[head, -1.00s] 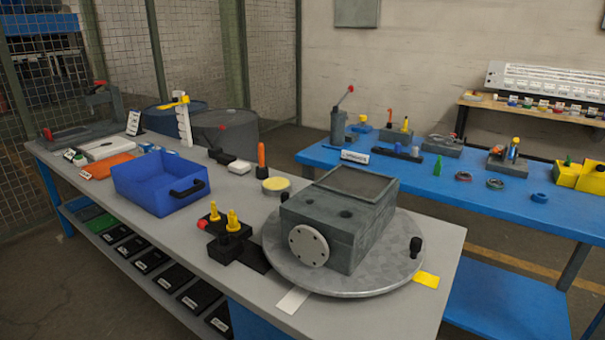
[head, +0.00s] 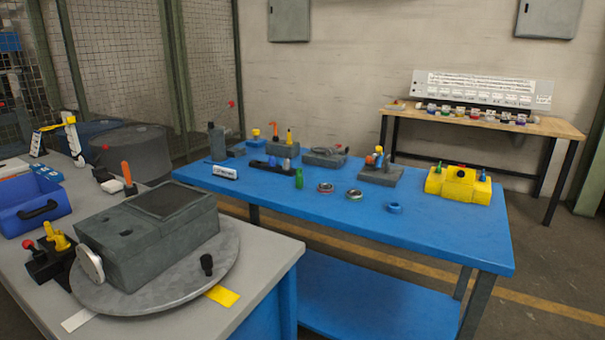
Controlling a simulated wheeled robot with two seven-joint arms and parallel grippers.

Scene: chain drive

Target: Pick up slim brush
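I cannot make out for sure which thing is the slim brush. Several small upright tools stand on the blue table: an orange one (head: 275,131) and a yellow one (head: 289,137) in dark blocks at the back, and a green piece (head: 299,179) near the middle. An upright orange handle (head: 126,174) stands on the grey bench, behind the grey housing. Neither of my grippers is in view.
The grey housing (head: 150,240) sits on a round turntable (head: 190,285) on the grey bench (head: 265,255). A wooden table (head: 550,125) stands behind.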

